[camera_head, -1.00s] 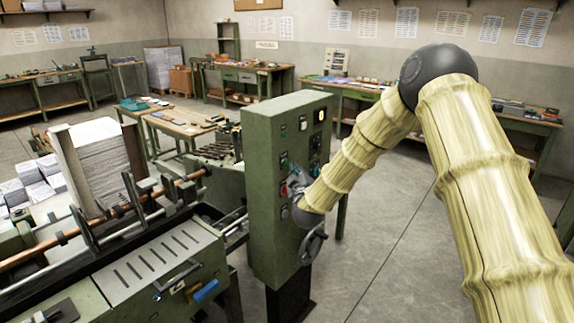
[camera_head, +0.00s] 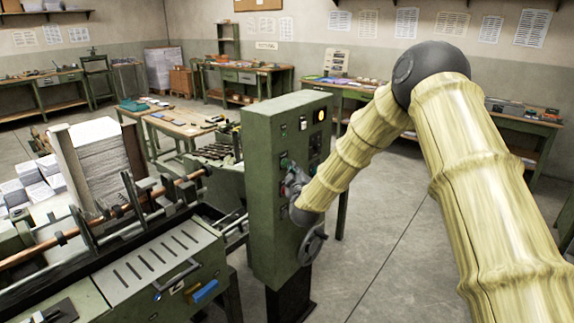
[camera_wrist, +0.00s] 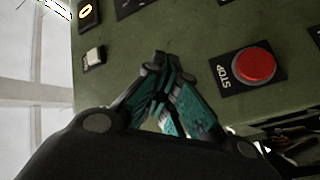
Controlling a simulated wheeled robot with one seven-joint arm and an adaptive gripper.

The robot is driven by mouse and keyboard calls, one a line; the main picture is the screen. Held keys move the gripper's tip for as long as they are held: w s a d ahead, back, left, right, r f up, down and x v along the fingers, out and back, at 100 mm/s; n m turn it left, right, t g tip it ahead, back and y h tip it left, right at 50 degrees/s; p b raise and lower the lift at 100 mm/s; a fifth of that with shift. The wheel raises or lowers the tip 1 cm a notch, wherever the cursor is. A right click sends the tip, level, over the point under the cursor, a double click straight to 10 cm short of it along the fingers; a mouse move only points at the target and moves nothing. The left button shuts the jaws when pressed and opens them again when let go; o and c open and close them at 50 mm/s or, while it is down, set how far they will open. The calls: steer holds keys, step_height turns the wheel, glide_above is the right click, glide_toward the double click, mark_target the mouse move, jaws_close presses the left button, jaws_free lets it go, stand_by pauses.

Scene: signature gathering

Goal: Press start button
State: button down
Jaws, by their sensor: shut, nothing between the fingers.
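The green control cabinet (camera_head: 270,220) stands in the middle of the head view with small buttons and lamps on its front. A red round button (camera_wrist: 254,66) on a black plate marked STOP is just right of the fingertips. A small green button (camera_head: 283,161) shows above my gripper in the head view. No start label is readable. I cannot tell whether the fingertips touch the panel.
A handwheel (camera_head: 312,243) sticks out below my gripper. A white switch (camera_wrist: 95,54) is at the upper left of the wrist view. The machine (camera_head: 155,265) with a paper stack (camera_head: 100,158) stands left of the cabinet. The floor (camera_head: 375,245) right of the cabinet is clear.

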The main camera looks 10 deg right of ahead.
steer(key=shift+w+a, duration=0.3)
steer(key=shift+w, duration=0.05)
stand_by(0.9)
steer(key=shift+s+d, duration=0.1)
steer(key=shift+s, duration=0.05)
steer(key=shift+s+d, duration=0.4)
steer(key=shift+s, duration=0.15)
steer(key=shift+s+d+b, duration=0.15)
steer(key=shift+s+d, duration=0.65)
steer(key=shift+s, duration=0.2)
steer(key=shift+s+d+b, duration=0.15)
steer(key=shift+s+d, duration=0.6)
steer(key=shift+s, duration=0.2)
